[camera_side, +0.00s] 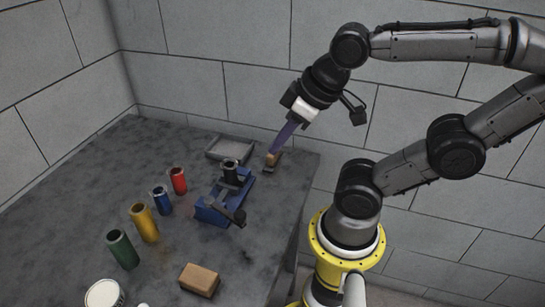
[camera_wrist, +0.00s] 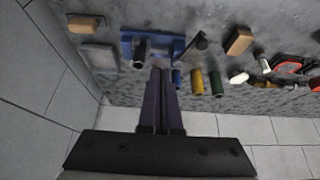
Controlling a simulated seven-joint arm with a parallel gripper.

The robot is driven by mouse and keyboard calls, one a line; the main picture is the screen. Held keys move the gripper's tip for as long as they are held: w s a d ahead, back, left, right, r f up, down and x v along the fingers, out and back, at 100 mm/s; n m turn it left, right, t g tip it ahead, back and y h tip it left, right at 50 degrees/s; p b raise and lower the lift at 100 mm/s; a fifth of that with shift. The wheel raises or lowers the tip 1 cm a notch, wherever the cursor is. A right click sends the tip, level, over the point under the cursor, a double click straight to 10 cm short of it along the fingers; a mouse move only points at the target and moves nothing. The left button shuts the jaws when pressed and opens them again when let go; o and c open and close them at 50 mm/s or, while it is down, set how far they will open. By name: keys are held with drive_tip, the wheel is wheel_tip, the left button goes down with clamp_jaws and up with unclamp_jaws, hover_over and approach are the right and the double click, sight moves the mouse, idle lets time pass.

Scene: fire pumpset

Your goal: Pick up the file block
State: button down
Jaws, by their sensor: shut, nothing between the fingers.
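Two tan wooden blocks lie on the table, and I cannot tell for sure which is the file block. The small block (camera_side: 273,159) is at the back right edge, beside the grey tray; in the wrist view it is at upper left (camera_wrist: 85,23). The larger block (camera_side: 200,279) is at the front, and right of the vise in the wrist view (camera_wrist: 239,40). My gripper (camera_side: 271,152) has long purple fingers, shut and empty. In the side view the tips overlap the small block; in the wrist view the tips (camera_wrist: 160,70) are apart from both blocks.
A blue vise (camera_side: 212,208) holds a black cylinder (camera_side: 231,172). A grey tray (camera_side: 213,155) is behind it. Red (camera_side: 178,181), blue (camera_side: 162,201), yellow (camera_side: 144,222) and green (camera_side: 122,250) tubes stand left. A white can (camera_side: 104,294) is at the front.

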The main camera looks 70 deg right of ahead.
drive_tip(key=c, duration=0.6)
unclamp_jaws()
drive_tip(key=shift+o, duration=0.2)
